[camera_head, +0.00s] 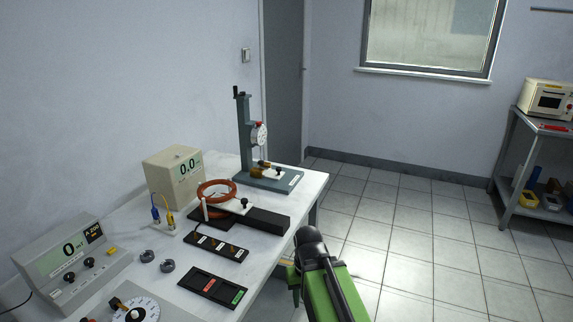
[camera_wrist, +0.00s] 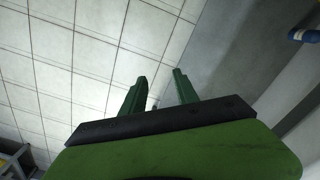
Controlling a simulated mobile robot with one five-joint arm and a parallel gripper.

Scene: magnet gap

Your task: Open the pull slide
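A black rail (camera_head: 266,219) lies on the bench and carries a pale plate with a black knob (camera_head: 244,203). A second pale plate with a black knob (camera_head: 277,173) sits on the base of the grey dial-gauge stand (camera_head: 246,135). I cannot tell which of these is the pull slide. Both look untouched. My gripper (camera_wrist: 160,88) has its two green fingers apart with nothing between them. In the head view my green arm is at the bench's front right edge, apart from both plates, and its fingers are mostly hidden.
Tiled floor (camera_head: 420,230) is clear on the right. A shelf (camera_head: 508,185) stands far right.

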